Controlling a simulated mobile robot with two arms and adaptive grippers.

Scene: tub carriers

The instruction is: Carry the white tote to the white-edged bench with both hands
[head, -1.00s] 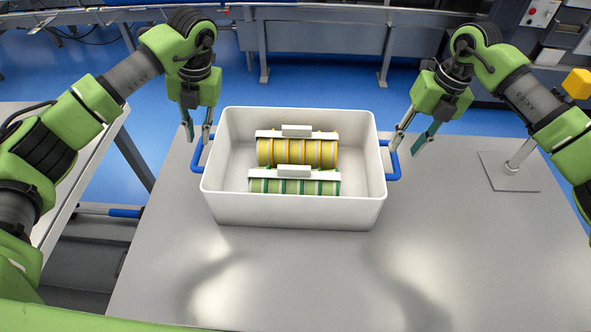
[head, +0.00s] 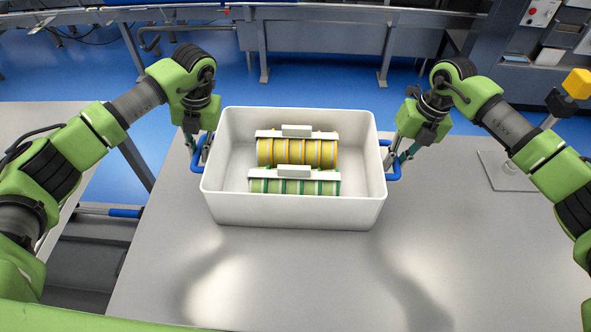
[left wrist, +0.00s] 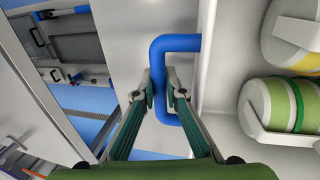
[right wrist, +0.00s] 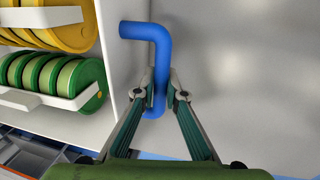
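The white tote (head: 290,212) stands upright on a grey metal table, with a yellow-ringed and a green-ringed bundle of discs inside. It has a blue handle on each end. My left gripper (head: 196,146) is at the left handle; in the left wrist view its open fingers (left wrist: 162,88) straddle the blue bar (left wrist: 158,72). My right gripper (head: 400,158) is at the right handle; in the right wrist view its open fingers (right wrist: 158,92) stand either side of the bar (right wrist: 162,55). A pale-edged bench (head: 40,118) is at the left, partly hidden by my left arm.
The grey table (head: 290,285) has free room in front and right of the tote. A plate with a post (head: 508,168) stands on its right side. A floor gap separates the table from the left bench. A conveyor frame (head: 310,35) runs along the back.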

